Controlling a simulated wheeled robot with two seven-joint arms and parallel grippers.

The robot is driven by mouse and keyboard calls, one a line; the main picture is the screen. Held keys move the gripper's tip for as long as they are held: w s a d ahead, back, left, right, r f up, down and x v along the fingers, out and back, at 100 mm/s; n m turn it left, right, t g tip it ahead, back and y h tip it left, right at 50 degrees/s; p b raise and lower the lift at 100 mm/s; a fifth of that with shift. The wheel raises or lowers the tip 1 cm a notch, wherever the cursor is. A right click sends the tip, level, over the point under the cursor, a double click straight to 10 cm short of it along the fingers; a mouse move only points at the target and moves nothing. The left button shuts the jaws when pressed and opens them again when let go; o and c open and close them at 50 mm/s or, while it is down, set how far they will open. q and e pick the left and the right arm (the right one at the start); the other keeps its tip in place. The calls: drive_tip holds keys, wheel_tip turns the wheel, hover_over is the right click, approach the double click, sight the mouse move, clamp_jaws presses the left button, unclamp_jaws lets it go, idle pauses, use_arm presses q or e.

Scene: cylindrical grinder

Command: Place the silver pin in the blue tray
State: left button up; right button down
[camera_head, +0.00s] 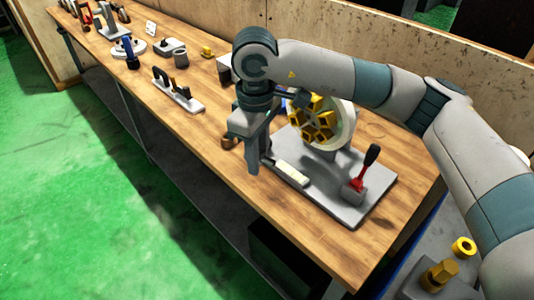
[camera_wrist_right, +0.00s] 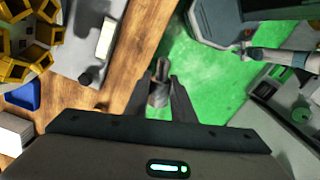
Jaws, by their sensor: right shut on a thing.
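My right gripper (camera_head: 258,158) hangs pointing down at the front edge of the workbench, beside the grinder. In the right wrist view its fingers (camera_wrist_right: 159,92) are shut on a small grey, metallic cylinder, the silver pin (camera_wrist_right: 158,84), with green floor behind it. In the head view the fingers hide the pin. A blue piece, which looks like part of the blue tray (camera_wrist_right: 22,97), lies on the bench at the left of the right wrist view. In the head view it is mostly hidden behind my right arm. My left gripper is not in view.
The grinder's round head with yellow blocks (camera_head: 318,118) stands on a grey base plate (camera_head: 348,212) with a red, black-handled lever (camera_head: 364,172). A small brown cylinder (camera_head: 228,142) lies left of my gripper. Further left stand several fixtures. Bare wood (camera_head: 190,128) lies between.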

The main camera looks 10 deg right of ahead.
drive_tip(key=shift+w+a+f+n, duration=0.7)
drive_tip(key=shift+w+f+n, duration=0.1)
drive_tip(key=shift+f, duration=0.2)
drive_tip(key=s+d+r+m, duration=0.7)
drive_tip(key=d+r+m, duration=0.1)
drive_tip(key=r, duration=0.4)
drive_tip(key=shift+d, duration=0.3)
drive_tip(key=w+a+m, duration=0.4)
drive_tip(key=w+a, duration=0.5)
drive_tip(key=a, duration=0.1)
drive_tip(key=shift+w+a+m, duration=0.2)
drive_tip(key=shift+a+m, duration=0.1)
drive_tip(key=shift+a, duration=0.1)
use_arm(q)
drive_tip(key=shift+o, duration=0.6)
